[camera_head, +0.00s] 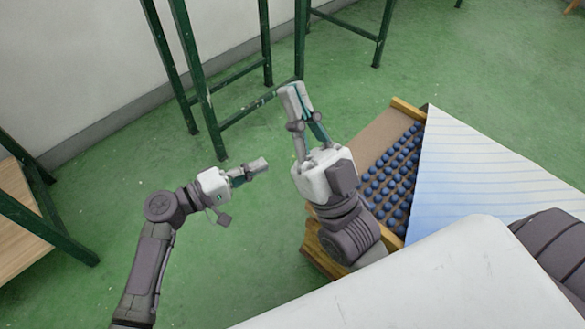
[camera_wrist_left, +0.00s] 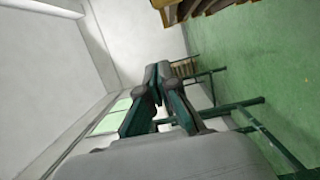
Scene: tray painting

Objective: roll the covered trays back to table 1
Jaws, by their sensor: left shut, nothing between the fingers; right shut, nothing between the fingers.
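In the head view, a wooden tray (camera_head: 408,108) at the right holds rows of blue balls (camera_head: 390,188). A white sheet with blue lines (camera_head: 470,185) lies over its right part. My left gripper (camera_head: 264,165) is shut and empty over the green floor, left of the tray and apart from it. My right gripper (camera_head: 297,92) is shut and empty, higher in the picture, and its wrist covers part of the tray's left side. The left wrist view shows my left gripper's fingers (camera_wrist_left: 158,82) with nothing between them. I cannot tell which table is table 1.
A wooden tabletop on green legs (camera_head: 22,230) stands at the left edge. Green metal frames (camera_head: 205,95) stand along the white wall at the back. Green floor (camera_head: 110,190) between them is clear. Wooden edges (camera_wrist_left: 200,10) show at the top of the left wrist view.

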